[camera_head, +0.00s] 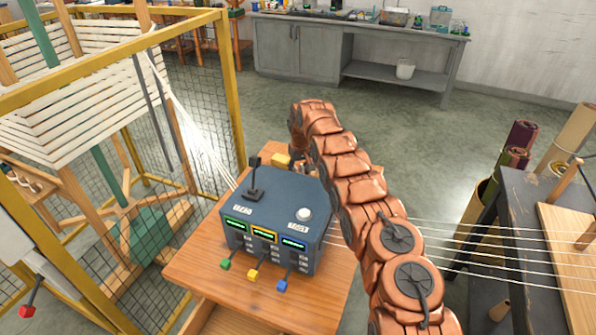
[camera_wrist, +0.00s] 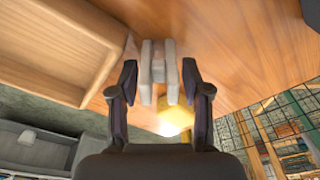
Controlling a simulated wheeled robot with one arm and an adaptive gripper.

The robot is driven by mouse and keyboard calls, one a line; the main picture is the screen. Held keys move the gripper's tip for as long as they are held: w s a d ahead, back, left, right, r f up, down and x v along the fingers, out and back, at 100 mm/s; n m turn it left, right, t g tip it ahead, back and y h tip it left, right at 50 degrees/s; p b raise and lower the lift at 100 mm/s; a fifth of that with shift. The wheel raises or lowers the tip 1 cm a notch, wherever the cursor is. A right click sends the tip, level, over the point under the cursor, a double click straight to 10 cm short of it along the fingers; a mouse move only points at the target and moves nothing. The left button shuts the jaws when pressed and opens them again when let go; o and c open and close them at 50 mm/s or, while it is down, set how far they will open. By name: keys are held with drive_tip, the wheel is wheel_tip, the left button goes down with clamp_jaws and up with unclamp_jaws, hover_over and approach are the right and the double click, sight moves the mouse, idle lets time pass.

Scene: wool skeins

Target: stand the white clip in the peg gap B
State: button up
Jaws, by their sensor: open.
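The white clip (camera_wrist: 146,72) shows in the wrist view as a pale grey piece with two parallel bars joined by a short middle block. It is over the wooden table top; I cannot tell whether it rests there. My gripper (camera_wrist: 159,72) is open, with one dark finger on each side of the clip and a visible space between finger and clip on both sides. In the head view my gripper and the clip are hidden behind my copper-coloured arm and the control box. I cannot make out peg gap B in either view.
The blue-grey control box (camera_head: 270,218) with levers stands on the wooden table (camera_head: 190,270). A yellow block (camera_head: 281,160) is at the table's back. A raised wooden tray rim (camera_wrist: 112,62) lies left in the wrist view. A yellow-framed mesh cage (camera_head: 232,90) stands left; stretched threads run right.

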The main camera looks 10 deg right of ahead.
sight(299, 171)
drive_tip(key=shift+w+f, duration=0.15)
drive_tip(key=shift+f, duration=0.6)
drive_tip(key=c, duration=0.8)
drive_tip(key=shift+r, duration=0.55)
wheel_tip(299, 171, up, 8)
drive_tip(key=shift+a+r, duration=0.1)
drive_tip(key=shift+r, duration=0.1)
wheel_tip(299, 171, up, 9)
drive_tip(key=p, duration=0.8)
drive_tip(key=shift+f, duration=0.2)
